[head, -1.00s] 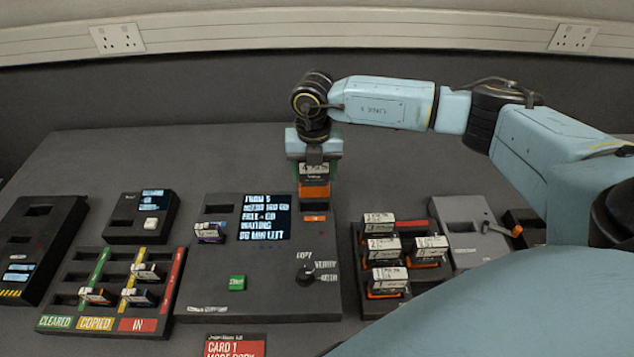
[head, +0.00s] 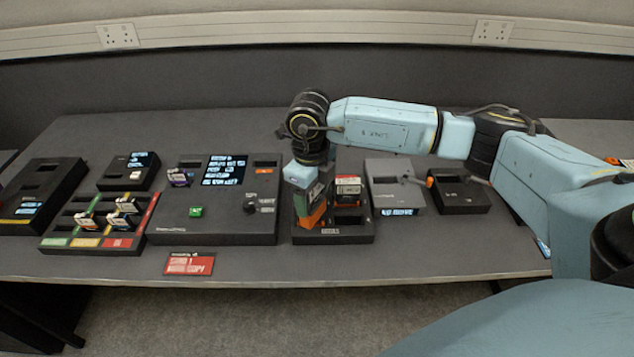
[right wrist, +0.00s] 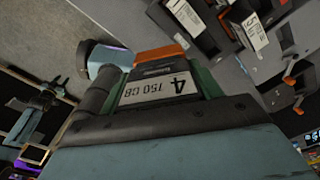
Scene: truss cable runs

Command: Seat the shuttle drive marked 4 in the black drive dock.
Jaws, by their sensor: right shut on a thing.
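The black drive dock (head: 462,197) stands at the right of the row, right of a grey unit. An orange-tipped lever (head: 430,182) shows between them. The dock's slot is too small to make out. My left gripper is not in the head view.
The black rack (head: 335,237) holds drives, one with a white label (head: 348,190). The grey unit (head: 398,187) stands between rack and dock. A large console (head: 215,222) with a screen and a three-colour tray (head: 98,228) lie left. A red card (head: 189,264) lies at the front.

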